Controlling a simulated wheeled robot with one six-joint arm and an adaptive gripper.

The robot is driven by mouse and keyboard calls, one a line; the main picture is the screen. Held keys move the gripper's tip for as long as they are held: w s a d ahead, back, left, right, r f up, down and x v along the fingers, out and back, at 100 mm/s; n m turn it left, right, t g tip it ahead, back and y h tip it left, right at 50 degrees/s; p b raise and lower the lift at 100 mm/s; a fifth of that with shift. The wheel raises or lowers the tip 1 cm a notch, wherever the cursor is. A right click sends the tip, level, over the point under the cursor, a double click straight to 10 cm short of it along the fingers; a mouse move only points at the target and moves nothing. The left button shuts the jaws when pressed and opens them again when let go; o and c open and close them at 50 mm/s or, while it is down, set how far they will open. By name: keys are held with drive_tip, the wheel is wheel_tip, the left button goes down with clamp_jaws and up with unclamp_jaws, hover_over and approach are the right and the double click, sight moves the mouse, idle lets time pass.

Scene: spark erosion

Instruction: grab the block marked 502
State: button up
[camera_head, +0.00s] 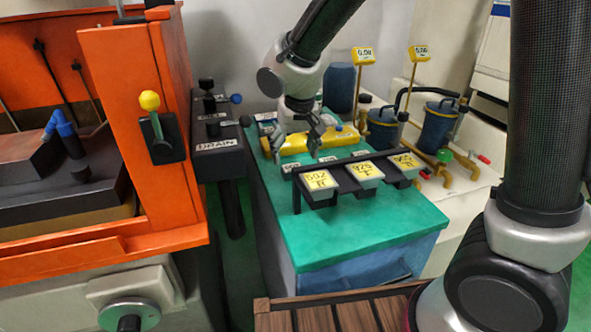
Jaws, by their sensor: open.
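The block marked 502 (319,182) has a yellow label on its front and sits at the left end of a dark rack (296,196). Blocks marked 925 (366,171) and a third yellow-labelled one (405,162) sit to its right in the same rack. My gripper (297,152) is open and empty. It points down behind and above the rack, to the upper left of block 502, and appears apart from it. The rack stands on a green-topped bench (370,229).
A yellow object (290,144) lies on the bench behind the rack. A DRAIN lever unit (219,145) and an orange machine (125,105) stand left. Blue canisters (437,121) and yellow signs stand at back right. The bench front is clear.

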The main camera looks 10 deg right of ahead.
sight(292, 166)
drive_tip(key=x, duration=0.6)
drive_tip(key=shift+s+f, duration=0.1)
drive_tip(key=c, duration=1.5)
